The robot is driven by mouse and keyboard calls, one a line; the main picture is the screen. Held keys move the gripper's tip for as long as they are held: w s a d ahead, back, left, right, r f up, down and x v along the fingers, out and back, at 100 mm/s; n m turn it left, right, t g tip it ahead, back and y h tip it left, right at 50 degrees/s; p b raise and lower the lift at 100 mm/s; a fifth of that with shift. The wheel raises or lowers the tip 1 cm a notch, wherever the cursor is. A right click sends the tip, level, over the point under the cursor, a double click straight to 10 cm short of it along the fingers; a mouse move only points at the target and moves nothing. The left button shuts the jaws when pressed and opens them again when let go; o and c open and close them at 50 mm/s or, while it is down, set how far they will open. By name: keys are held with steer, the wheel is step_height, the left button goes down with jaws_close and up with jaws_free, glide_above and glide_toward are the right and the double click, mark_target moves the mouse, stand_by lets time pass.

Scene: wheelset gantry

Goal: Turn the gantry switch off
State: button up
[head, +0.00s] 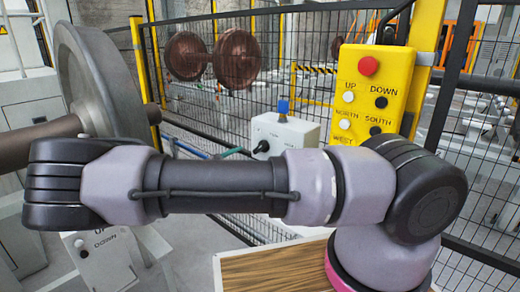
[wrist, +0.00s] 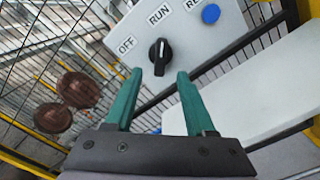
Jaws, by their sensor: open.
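The gantry switch is a black rotary knob (wrist: 160,56) on a light grey box (wrist: 205,45). In the wrist view its pointer mark faces up, roughly toward the RUN label (wrist: 158,14); the OFF label (wrist: 126,45) is to its left. My gripper (wrist: 159,73) is open, with two green fingers apart and their tips just below the knob, one to each side. Whether they touch it cannot be told. In the head view the box (head: 295,137) and knob (head: 262,146) show beyond my arm, with a green finger (head: 235,152) left of the knob.
A blue button (wrist: 211,14) sits on the box right of the knob. A yellow pendant panel (head: 372,90) with a red button stands right of the box. Black mesh fencing (head: 330,45) runs behind. A large grey wheel (head: 95,80) with its axle is at left.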

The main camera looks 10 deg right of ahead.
steer(key=x, duration=1)
steer(key=shift+d, duration=0.1)
jaws_close()
